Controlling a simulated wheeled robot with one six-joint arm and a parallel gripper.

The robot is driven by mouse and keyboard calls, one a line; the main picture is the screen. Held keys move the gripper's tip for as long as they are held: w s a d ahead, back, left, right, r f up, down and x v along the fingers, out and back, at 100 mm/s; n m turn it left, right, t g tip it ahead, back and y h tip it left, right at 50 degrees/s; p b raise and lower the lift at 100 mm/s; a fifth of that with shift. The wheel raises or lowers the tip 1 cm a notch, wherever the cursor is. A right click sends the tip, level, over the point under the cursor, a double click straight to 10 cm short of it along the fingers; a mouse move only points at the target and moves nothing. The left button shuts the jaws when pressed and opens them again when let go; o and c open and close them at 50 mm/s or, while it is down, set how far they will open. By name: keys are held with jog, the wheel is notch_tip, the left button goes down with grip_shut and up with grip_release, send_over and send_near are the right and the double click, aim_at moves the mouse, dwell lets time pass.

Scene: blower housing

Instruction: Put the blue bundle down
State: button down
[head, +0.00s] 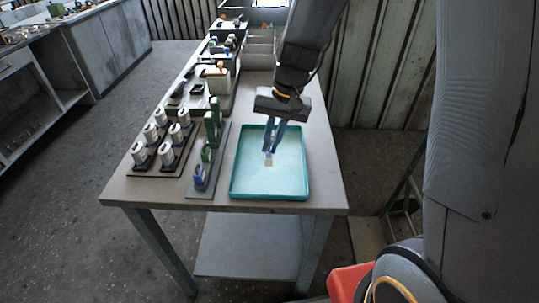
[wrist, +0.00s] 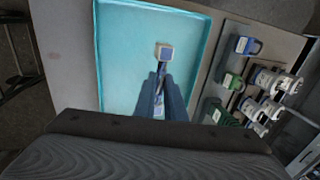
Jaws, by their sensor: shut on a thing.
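My gripper (head: 269,150) points down over the teal tray (head: 236,180) and is shut on the blue bundle. In the wrist view, the bundle's pale block-shaped end with a blue edge (wrist: 165,52) sticks out past the fingertips of my gripper (wrist: 162,78). A narrow blue and white part of it shows between the fingers. The pale end also shows below the fingers in the head view (head: 268,161). The tray (wrist: 120,60) holds nothing else that I can see. I cannot tell whether the bundle touches the tray floor.
Left of the tray, a grey holder (head: 222,150) carries green and blue pieces. Further left, dark racks (head: 160,170) hold several white spools. Grey bins (head: 262,45) and more parts stand at the table's back. The tray floor around the bundle is clear.

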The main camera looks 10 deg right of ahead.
aim_at(268, 169)
jog(key=shift+d+p+x, duration=0.1)
jog(key=shift+d+x, duration=0.1)
jog(key=shift+x, duration=0.8)
jog(key=shift+d+p+x, duration=0.15)
jog(key=shift+d+x, duration=0.1)
jog(key=shift+x, duration=0.75)
jog(key=shift+d+p+x, duration=0.1)
jog(key=shift+d+x, duration=0.1)
jog(key=shift+x, duration=0.75)
jog(key=shift+s+f, duration=0.15)
jog(key=shift+f, duration=0.15)
jog(key=c, duration=2.2)
grip_release()
jog(key=shift+f, duration=0.1)
jog(key=shift+o, duration=0.5)
jog(key=shift+r, duration=0.4)
jog(key=b+v, duration=0.2)
jog(key=v, duration=0.8)
jog(key=s+d+f+n+t+h, duration=0.1)
jog(key=s+d+f+n+h, duration=0.1)
jog(key=s+d, duration=0.5)
jog(key=s+f, duration=0.1)
jog(key=s, duration=0.3)
jog(key=shift+d+h, duration=0.3)
jog(key=shift+d, duration=0.1)
